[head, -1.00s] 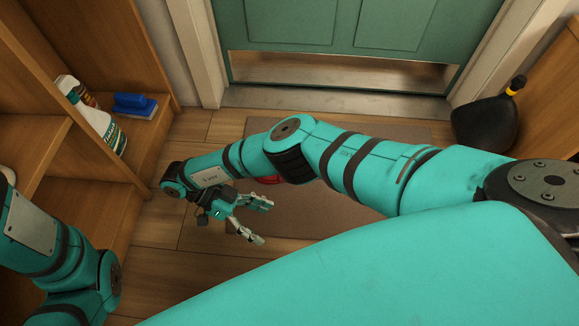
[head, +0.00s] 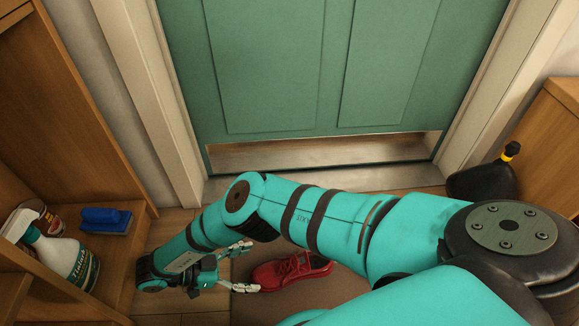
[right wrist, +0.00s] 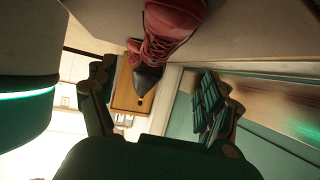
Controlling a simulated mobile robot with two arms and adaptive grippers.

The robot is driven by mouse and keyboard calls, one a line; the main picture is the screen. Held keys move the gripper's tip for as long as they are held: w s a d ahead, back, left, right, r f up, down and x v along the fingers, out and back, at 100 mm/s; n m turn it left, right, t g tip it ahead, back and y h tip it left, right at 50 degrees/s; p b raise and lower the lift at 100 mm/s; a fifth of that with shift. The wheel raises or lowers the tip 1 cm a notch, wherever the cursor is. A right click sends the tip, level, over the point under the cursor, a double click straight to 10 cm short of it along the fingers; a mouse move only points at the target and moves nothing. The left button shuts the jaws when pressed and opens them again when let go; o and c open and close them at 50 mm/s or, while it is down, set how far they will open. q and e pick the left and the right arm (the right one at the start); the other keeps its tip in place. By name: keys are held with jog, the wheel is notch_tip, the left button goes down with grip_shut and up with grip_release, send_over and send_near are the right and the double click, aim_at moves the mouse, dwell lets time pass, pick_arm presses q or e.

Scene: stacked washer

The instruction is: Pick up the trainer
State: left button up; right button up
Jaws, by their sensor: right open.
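The red trainer (head: 290,271) lies on the brown mat in front of the green door in the head view. Its right end is close to my right arm. It also shows at the top of the right wrist view (right wrist: 172,25), beyond the fingers. My right gripper (head: 242,267) is open and empty, just left of the trainer, with its fingers pointing toward it. In the right wrist view its two fingers (right wrist: 160,105) stand wide apart. I cannot tell whether a fingertip touches the trainer. My left gripper is not in view.
A wooden shelf unit (head: 85,130) at the left holds a spray bottle (head: 62,256), a tin and a blue brush (head: 105,220). A dark container with a yellow neck (head: 484,180) stands at the right, by a wooden cabinet (head: 555,145). The green door (head: 300,75) is shut.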

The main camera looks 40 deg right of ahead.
aim_at(274, 270)
jog(key=b+x, duration=0.2)
jog(key=x, duration=0.5)
jog(key=shift+d+f, duration=0.15)
jog(key=b+x, duration=0.2)
jog(key=x, duration=0.1)
jog(key=b+x, duration=0.2)
jog(key=shift+s+a+f, duration=0.15)
jog(key=shift+s+a, duration=0.05)
jog(key=shift+s, duration=0.1)
jog(key=shift+s+d, duration=0.1)
jog(key=shift+d, duration=0.2)
jog(key=c, duration=1.4)
jog(key=shift+o, duration=0.2)
